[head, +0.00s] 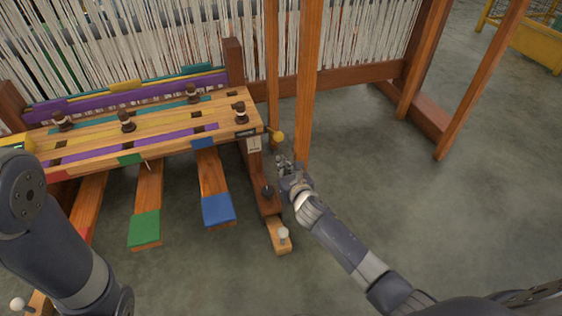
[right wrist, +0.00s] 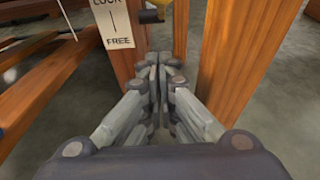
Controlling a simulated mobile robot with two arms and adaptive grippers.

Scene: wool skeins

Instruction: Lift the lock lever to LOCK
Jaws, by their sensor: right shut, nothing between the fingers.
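The lock lever has a yellow knob (head: 277,136) on a short dark rod at the right end of the loom's front beam. Its knob is cut off at the top edge of the right wrist view (right wrist: 160,4). A pale label (head: 254,144) is on the post beside it; in the right wrist view the label (right wrist: 112,22) reads LOCK above FREE. My right gripper (head: 281,160) is shut and empty, just below the knob and apart from it in the picture. Its closed fingers show in the right wrist view (right wrist: 157,68). My left gripper is out of view.
A wooden upright (head: 307,80) stands close behind my right gripper. Treadles with green (head: 145,228) and blue (head: 218,210) pads lie to the left. A wooden foot with a white knob (head: 283,233) sits below. Bare floor (head: 400,200) is free to the right.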

